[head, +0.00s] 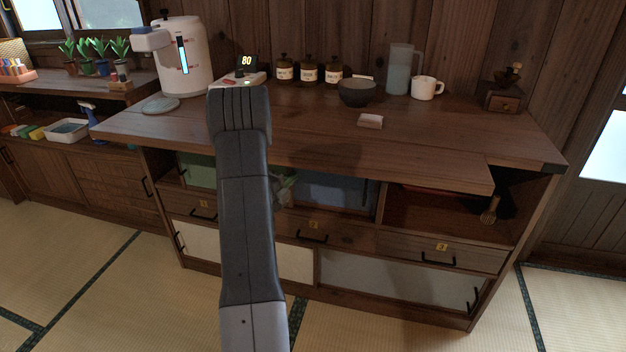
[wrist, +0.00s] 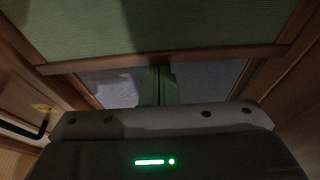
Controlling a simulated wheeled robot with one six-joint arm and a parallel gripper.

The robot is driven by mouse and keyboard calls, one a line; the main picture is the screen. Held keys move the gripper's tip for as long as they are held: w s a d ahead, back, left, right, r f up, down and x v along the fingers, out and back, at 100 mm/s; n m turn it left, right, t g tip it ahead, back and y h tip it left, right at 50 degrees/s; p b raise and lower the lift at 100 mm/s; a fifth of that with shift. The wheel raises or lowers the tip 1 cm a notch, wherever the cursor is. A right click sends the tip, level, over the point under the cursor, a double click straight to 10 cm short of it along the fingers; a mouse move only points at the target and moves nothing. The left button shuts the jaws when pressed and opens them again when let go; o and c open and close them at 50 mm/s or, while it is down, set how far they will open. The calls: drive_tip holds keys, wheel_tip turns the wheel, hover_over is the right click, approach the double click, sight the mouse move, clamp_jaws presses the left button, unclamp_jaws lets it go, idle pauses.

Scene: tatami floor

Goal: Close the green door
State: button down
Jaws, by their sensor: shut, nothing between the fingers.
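The green door (head: 199,171) is a green panel at the left of the cabinet's upper row, under the counter. My arm covers its right part in the head view. In the wrist view the green door (wrist: 160,25) fills the top, with a wooden frame strip along its near edge. My gripper (wrist: 159,72) is shut and empty, its fingertips at that strip; I cannot tell whether they touch it. In the head view my gripper (head: 284,188) is partly hidden behind my arm, between the green door and a blue-grey panel (head: 330,190).
The counter (head: 420,145) overhangs the doors. Drawers with black handles (head: 312,237) run below, above pale lower doors (head: 380,280). An open compartment (head: 430,205) is at the right. A dispenser (head: 184,60), bowl (head: 357,93), mug (head: 424,88) and jars stand on top.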

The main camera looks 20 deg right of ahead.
drive_tip(key=w+a+p, duration=0.2)
drive_tip(key=w+a, duration=0.5)
drive_tip(key=a, duration=0.4)
drive_tip(key=shift+a, duration=0.2)
drive_tip(key=shift+r, duration=0.1)
